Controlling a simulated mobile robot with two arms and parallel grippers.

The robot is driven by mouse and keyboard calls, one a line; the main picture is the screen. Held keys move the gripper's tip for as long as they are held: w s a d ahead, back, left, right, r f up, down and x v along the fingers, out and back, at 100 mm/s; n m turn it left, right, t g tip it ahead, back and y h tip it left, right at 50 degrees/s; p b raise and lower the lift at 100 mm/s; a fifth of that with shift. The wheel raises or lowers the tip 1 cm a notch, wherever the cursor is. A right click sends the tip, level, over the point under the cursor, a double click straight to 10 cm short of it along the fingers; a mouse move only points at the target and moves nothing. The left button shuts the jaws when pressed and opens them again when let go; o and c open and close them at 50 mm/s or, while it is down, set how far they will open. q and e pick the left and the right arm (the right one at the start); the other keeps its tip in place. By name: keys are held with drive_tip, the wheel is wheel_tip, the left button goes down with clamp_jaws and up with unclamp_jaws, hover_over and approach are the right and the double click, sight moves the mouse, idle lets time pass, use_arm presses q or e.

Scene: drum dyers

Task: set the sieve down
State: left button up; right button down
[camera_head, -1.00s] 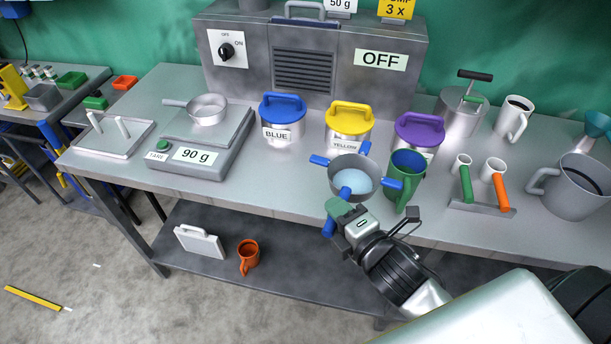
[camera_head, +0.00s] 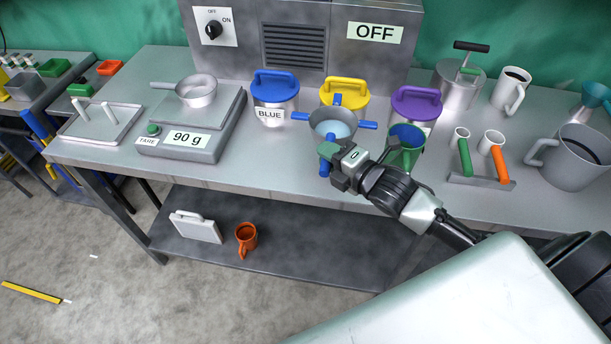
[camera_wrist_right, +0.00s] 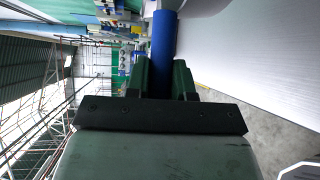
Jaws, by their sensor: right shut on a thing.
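The sieve (camera_head: 345,132) is a round grey bowl with a pale blue inside and several blue handles. It is in front of the yellow-lidded can in the head view, over the bench's front part. My right gripper (camera_head: 331,166) is shut on the sieve's near blue handle. That handle also fills the gap between the fingers in the right wrist view (camera_wrist_right: 163,42). I cannot tell whether the sieve touches the bench or hangs just above it. My left gripper is not in view.
Behind are the blue (camera_head: 275,88), yellow (camera_head: 345,84) and purple (camera_head: 417,98) lidded cans. The scale (camera_head: 191,147), reading 90 g, stands left with a pan on it. Bare bench (camera_head: 262,157) lies between scale and sieve.

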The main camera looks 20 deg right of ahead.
drive_tip(key=a+f, duration=0.2)
drive_tip(key=a, duration=0.1)
drive_tip(key=a+f, duration=0.1)
drive_tip(key=a, duration=0.1)
drive_tip(key=shift+w+a+p, duration=0.1)
drive_tip(key=shift+w+p, duration=0.15)
drive_tip(key=shift+p, duration=0.15)
wheel_tip(320, 180, down, 4)
drive_tip(key=shift+r+p, duration=0.15)
drive_tip(key=shift+p, duration=0.15)
drive_tip(key=shift+a+f, duration=0.1)
drive_tip(key=shift+f, duration=0.15)
drive_tip(key=shift+f, duration=0.15)
drive_tip(key=c, duration=1)
unclamp_jaws()
